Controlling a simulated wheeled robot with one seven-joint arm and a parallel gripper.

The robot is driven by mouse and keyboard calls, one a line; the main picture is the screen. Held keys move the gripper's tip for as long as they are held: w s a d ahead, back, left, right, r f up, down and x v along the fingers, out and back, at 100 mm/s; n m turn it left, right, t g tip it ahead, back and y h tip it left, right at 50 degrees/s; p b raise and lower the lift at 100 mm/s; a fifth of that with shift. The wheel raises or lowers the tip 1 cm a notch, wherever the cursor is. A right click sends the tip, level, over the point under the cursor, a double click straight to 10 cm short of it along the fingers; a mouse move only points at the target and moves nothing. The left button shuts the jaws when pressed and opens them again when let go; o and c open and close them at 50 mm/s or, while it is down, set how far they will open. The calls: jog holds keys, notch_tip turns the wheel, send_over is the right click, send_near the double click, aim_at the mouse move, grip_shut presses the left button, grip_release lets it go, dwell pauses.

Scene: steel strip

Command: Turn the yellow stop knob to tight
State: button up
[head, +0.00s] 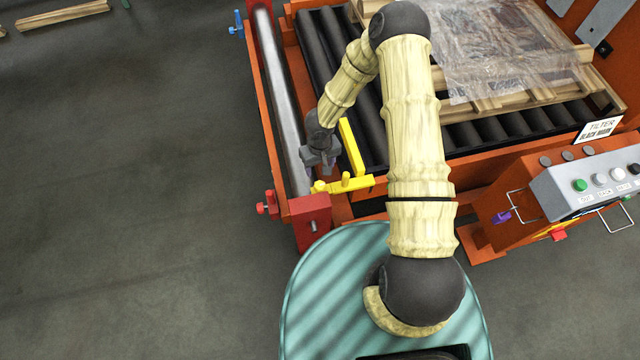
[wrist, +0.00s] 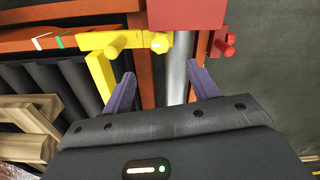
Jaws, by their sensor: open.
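The yellow stop (head: 352,150) is an L-shaped bar beside the steel roller. A yellow lobed knob (head: 318,187) sits at its left end, near a short yellow peg (head: 346,180). In the wrist view the knob (wrist: 157,41) shows at the top, with a small pale mark on it. My gripper (head: 326,168) is above the roller, close to the knob. In the wrist view its two purple fingers (wrist: 160,70) are apart and empty. The knob lies beyond the fingertips, roughly in line with the gap. I cannot tell how tight it is.
A red block (wrist: 186,12) with a red knob (head: 267,203) is close to the stop. White and green marks (wrist: 50,41) show on the orange frame. Black rollers (head: 325,60) and a wrapped pallet (head: 500,50) lie behind. A control box (head: 590,180) stands right.

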aim_at(320, 185)
notch_tip(320, 185, down, 12)
jog(key=shift+f+b, duration=0.1)
jog(key=shift+b, duration=1)
jog(key=c, duration=1)
jog(key=shift+r+m+p, duration=0.2)
jog(key=shift+m+p, duration=0.6)
jog(key=shift+m, duration=0.6)
jog(key=shift+f+m+p, duration=0.1)
jog(key=shift+m+p, duration=0.3)
jog(key=shift+m, duration=1.3)
